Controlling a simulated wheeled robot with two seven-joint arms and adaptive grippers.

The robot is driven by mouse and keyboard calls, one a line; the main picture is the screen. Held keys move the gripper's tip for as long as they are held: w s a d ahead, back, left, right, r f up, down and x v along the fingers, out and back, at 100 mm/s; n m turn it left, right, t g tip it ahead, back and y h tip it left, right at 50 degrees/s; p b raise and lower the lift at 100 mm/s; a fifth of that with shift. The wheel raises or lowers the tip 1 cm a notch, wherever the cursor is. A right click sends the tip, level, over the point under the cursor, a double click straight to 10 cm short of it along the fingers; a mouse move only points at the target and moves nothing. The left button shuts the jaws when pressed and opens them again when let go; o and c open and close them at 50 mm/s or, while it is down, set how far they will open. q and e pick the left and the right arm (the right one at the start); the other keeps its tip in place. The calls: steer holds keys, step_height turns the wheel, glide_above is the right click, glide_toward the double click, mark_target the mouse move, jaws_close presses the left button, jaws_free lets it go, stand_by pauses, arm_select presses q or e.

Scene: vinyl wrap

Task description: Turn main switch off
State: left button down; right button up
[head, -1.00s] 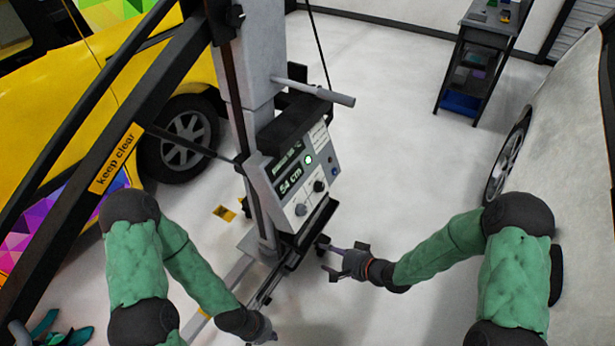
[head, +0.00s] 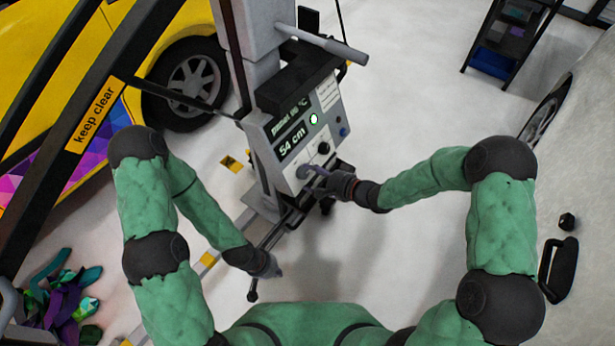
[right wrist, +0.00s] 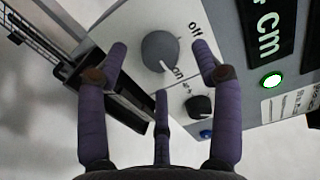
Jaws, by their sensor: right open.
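The main switch is a round grey knob (right wrist: 162,50) on the pale control panel (head: 292,174), with "off" and "on" printed beside it. Its white mark points to "on" in the right wrist view. My right gripper (right wrist: 158,62) is open, its purple fingers spread around the knob with visible gaps to it. In the head view my right gripper (head: 314,172) is at the panel's lower part and hides part of the switch. My left gripper (head: 273,268) hangs low by the machine's base, away from the panel; its fingers are too unclear to judge.
A smaller black knob (right wrist: 199,107) sits close beside the switch. The panel also has a lit green button (head: 314,119), a blue button (head: 343,131) and a "54 cm" display (head: 293,142). A grey handle (head: 322,42) juts out above.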

steer(key=shift+b+x, duration=0.3)
steer(key=shift+x, duration=1)
steer(key=shift+c, duration=0.3)
steer(key=c, duration=1.1)
